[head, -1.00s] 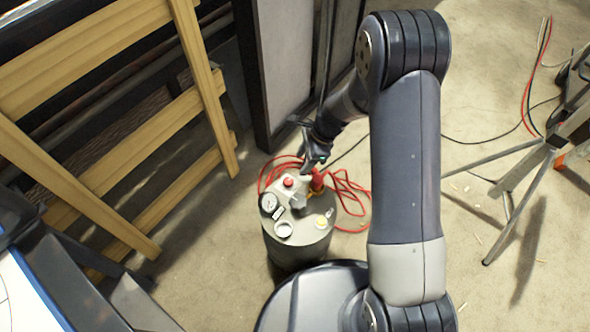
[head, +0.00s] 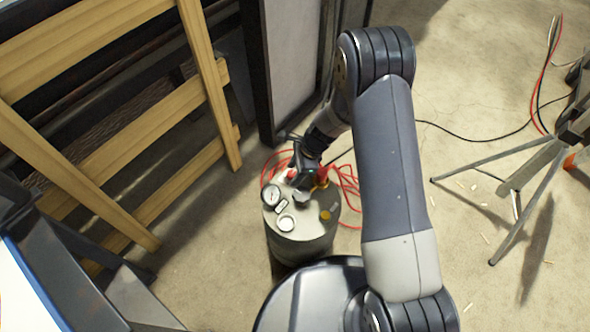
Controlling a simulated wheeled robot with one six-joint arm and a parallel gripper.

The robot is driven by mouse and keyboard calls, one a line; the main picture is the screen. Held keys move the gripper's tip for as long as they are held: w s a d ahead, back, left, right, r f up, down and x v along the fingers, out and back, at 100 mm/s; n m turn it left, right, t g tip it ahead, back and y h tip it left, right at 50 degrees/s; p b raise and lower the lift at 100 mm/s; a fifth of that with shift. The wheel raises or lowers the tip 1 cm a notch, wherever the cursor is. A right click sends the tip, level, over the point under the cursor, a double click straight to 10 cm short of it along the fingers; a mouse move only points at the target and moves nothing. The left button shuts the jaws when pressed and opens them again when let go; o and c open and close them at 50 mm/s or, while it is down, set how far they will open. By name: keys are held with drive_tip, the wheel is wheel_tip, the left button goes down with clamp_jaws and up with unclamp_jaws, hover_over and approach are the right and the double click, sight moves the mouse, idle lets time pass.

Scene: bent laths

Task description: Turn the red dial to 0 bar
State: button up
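The red dial (head: 291,173) is on the pale block on top of a grey drum-shaped tank (head: 301,250). Only a small part of the dial shows, as my gripper (head: 299,182) covers the rest from the upper right. My gripper points down at the dial; I cannot tell whether it touches it. Its fingers are too small and dark to show whether they are open or shut. A round white gauge (head: 271,195) faces up at the left of the tank top; its reading is too small to make out.
A red hose (head: 347,184) lies coiled behind and right of the tank, with a red fitting (head: 322,175) close beside my gripper. A wooden rack (head: 150,125) stands left. A tripod stand (head: 525,175) is right, with open floor between.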

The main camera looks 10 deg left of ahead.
drive_tip(key=c, duration=0.9)
